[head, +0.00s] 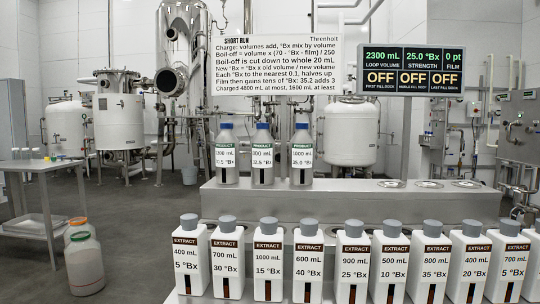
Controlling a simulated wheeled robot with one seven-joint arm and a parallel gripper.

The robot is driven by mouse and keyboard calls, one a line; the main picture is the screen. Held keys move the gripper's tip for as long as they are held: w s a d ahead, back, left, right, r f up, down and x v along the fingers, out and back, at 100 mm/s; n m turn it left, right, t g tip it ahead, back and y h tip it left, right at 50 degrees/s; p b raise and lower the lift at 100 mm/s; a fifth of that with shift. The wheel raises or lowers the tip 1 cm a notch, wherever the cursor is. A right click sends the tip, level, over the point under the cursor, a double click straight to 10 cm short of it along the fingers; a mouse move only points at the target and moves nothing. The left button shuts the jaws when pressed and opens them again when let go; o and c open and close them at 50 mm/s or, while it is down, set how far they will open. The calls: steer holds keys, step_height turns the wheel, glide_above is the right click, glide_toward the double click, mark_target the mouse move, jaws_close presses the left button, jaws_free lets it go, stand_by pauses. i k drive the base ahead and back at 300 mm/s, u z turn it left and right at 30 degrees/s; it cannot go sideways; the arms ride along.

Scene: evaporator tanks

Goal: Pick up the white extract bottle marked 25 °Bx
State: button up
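The white extract bottle marked 25 °Bx (353,266) stands upright in the front row on a steel ledge, a little right of the middle in the head view. It has a grey cap, and its label also reads 900 mL. The 40 °Bx bottle (308,264) is just to its left and the 10 °Bx bottle (389,266) just to its right, with narrow gaps between. The lower part of the 25 °Bx bottle has a dark strip, and its base is near the bottom edge of the picture. My gripper is not in view.
Several similar extract bottles fill the row on both sides, including 15 °Bx (267,262) and 35 °Bx (431,264).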

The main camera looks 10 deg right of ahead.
mark_target(353, 245)
steer(key=u, duration=2.55)
steer(key=i, duration=0.5)
steer(key=z, duration=2.55)
